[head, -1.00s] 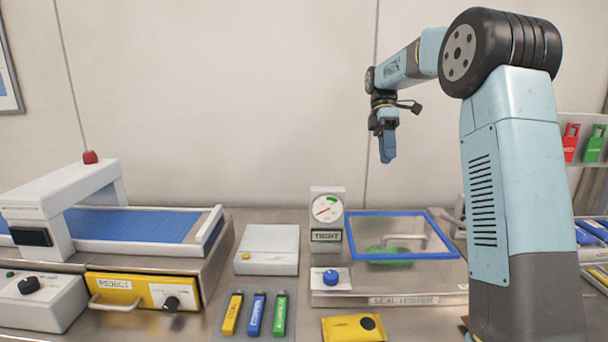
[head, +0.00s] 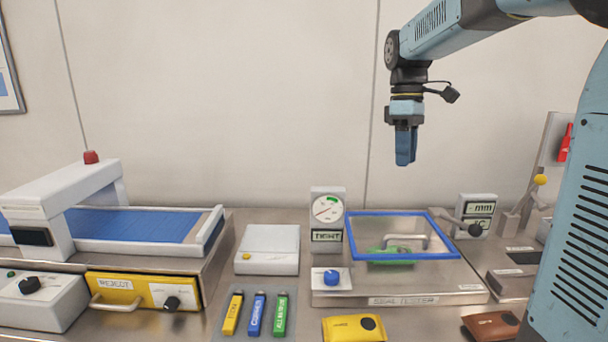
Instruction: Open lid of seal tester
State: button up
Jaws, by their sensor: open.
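The seal tester (head: 400,300) stands on the bench at centre right, a low metal box with a label on its front. Its lid (head: 358,238) is a clear panel with a blue frame and lies closed. A pale bar handle (head: 412,238) stands on the lid. A green item (head: 388,254) shows through the panel. The gauge (head: 327,212) reads TIGHT below its dial, and a blue knob (head: 331,277) sits at the front left. My gripper (head: 405,163) hangs empty in the air above and behind the lid, pointing down, well apart from the handle. The gap between its fingers is hard to see.
A yellow pouch (head: 354,328) and a brown pouch (head: 490,325) lie in front. Left are coloured sticks (head: 255,314), a white box (head: 267,250) and a conveyor with an arch (head: 62,210). A display unit (head: 476,215) stands right of the tester. Air above the lid is free.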

jog(key=s+d+f+m+t, duration=0.1)
jog(key=s+f+m+t, duration=0.2)
jog(key=s, duration=0.4)
jog(key=s+f+m+t, duration=0.2)
jog(key=s+m, duration=0.2)
jog(key=s, duration=0.3)
jog(key=s+d+f+m+t, duration=0.1)
jog(key=s+f+m+t, duration=0.2)
jog(key=s, duration=0.4)
jog(key=w+r+n+g, duration=0.2)
jog(key=w+n+g, duration=0.2)
jog(key=w+n, duration=0.6)
jog(key=w+r+n+g, duration=0.2)
jog(key=w+n+g, duration=0.35)
jog(key=w, duration=0.75)
jog(key=shift+n+t, duration=0.55)
jog(key=shift+n, duration=0.2)
jog(key=s+f, duration=0.1)
jog(key=f, duration=0.3)
jog(key=s+f, duration=0.1)
jog(key=f, duration=0.4)
jog(key=s+f, duration=0.1)
jog(key=f, duration=0.3)
jog(key=shift+d+f, duration=0.15)
jog(key=shift+f, duration=0.25)
jog(key=shift+c, duration=0.3)
grip_shut()
